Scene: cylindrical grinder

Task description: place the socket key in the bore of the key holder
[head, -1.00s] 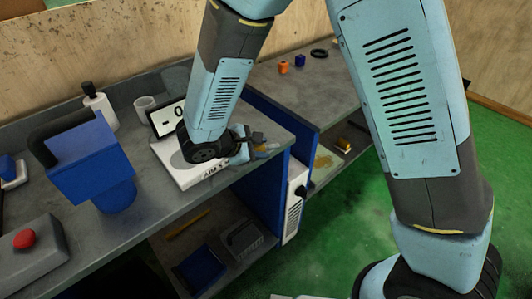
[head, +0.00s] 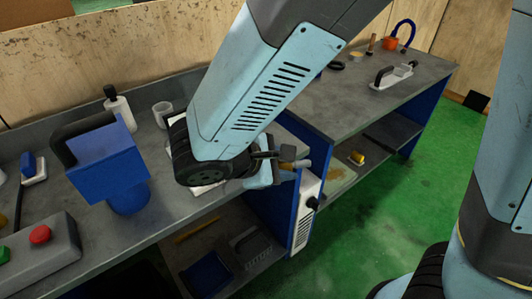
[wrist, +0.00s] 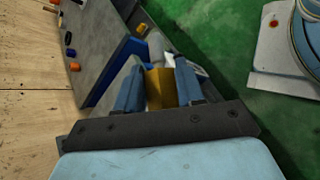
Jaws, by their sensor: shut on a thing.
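My gripper (head: 280,172) is at the right edge of the near bench in the head view, in front of the bench's blue side panel. In the wrist view its two blue fingers (wrist: 158,80) are shut on a yellow-brown piece, which I take to be the socket key (wrist: 160,88). A pale grey part shows beyond the fingertips. In the head view only a small bit of the held piece shows, because the gripper and arm cover it. I cannot make out the key holder or its bore with certainty in either view.
A blue block with a black handle (head: 107,160), a white bottle (head: 119,108) and a grey control box with a red button (head: 38,240) stand on the near bench. A white vented box (head: 306,212) is on its blue side.

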